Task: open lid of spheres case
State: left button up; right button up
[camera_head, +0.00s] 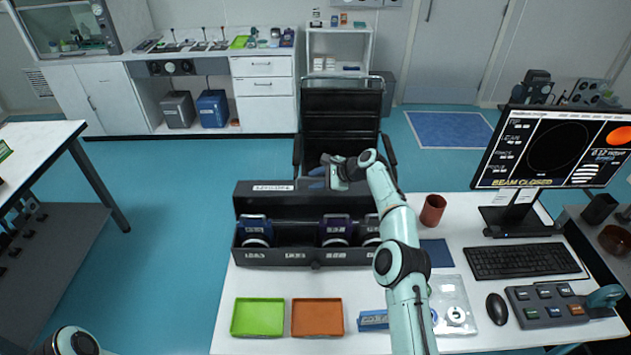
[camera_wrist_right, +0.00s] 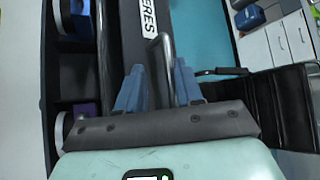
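The spheres case (camera_head: 315,257) is a dark box on the white desk. Its lid (camera_head: 262,200) stands raised along the back edge, with a white label that also shows in the wrist view (camera_wrist_right: 149,18). Inside are blue and purple holders with pale round parts. My right gripper (camera_head: 326,171) is at the top of the raised lid. In the wrist view its two blue fingers (camera_wrist_right: 158,85) stand apart on either side of a thin metal handle (camera_wrist_right: 162,60), with a gap visible. My left gripper is out of the picture; only part of that arm shows at the bottom left.
A green tray (camera_head: 258,317) and an orange tray (camera_head: 317,317) lie in front of the case. A brown cup (camera_head: 432,210), monitor (camera_head: 555,145), keyboard (camera_head: 525,261) and mouse (camera_head: 497,309) are to the right. A black chair (camera_head: 341,115) stands close behind the lid.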

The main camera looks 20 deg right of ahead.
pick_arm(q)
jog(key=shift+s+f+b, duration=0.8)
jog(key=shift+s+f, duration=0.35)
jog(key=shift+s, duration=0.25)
pick_arm(e)
jog(key=v, duration=1.2)
jog(key=shift+s+d, duration=0.2)
jog(key=shift+s, duration=0.1)
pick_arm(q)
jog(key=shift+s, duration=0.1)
